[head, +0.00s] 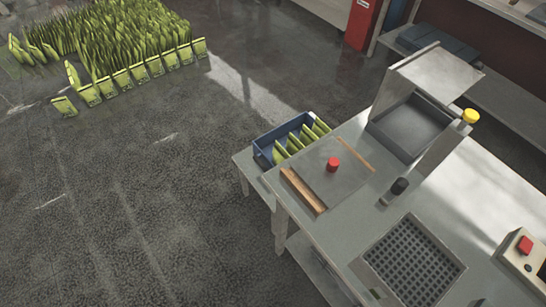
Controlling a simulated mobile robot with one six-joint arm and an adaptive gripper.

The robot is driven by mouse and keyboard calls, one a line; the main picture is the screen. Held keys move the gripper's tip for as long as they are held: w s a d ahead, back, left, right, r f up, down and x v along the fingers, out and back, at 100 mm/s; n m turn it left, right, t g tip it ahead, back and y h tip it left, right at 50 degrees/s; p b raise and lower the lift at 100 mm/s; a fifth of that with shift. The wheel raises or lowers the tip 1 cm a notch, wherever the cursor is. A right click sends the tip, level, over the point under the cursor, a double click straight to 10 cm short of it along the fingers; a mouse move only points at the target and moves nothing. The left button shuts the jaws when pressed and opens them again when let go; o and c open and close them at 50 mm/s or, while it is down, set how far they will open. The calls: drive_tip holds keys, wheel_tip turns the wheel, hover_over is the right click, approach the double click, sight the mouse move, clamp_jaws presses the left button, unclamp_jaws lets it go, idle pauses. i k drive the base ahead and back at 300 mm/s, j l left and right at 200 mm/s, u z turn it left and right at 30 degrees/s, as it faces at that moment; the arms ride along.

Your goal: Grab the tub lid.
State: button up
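A dark grey rectangular tub (393,137) is set at the back of the pale metal work table. A light grey panel (432,72), which looks like the tub lid, stands raised over the tub's far side, so the tub is open from above. A yellow knob (471,116) sticks out to the right of the tub, near the panel's lower right corner; I cannot tell whether it is joined to the lid. My gripper is not in view.
A black knob (400,186), a dark grating (414,262) and a red-button box (525,246) are on the table (340,226). A red cylinder (333,164) stands near a wooden bar (303,190). A blue crate (263,154) holds green packets. Open floor (130,215) lies left.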

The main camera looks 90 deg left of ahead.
sight(329, 169)
drive_tip(key=u, duration=2.3)
drive_tip(key=i+j+z, duration=0.25)
drive_tip(key=z, duration=0.15)
drive_tip(key=i+j+z, duration=0.2)
drive_tip(key=j+z, duration=0.15)
drive_tip(key=i+j+z, duration=0.15)
drive_tip(key=j+z, duration=0.25)
drive_tip(key=j, duration=0.15)
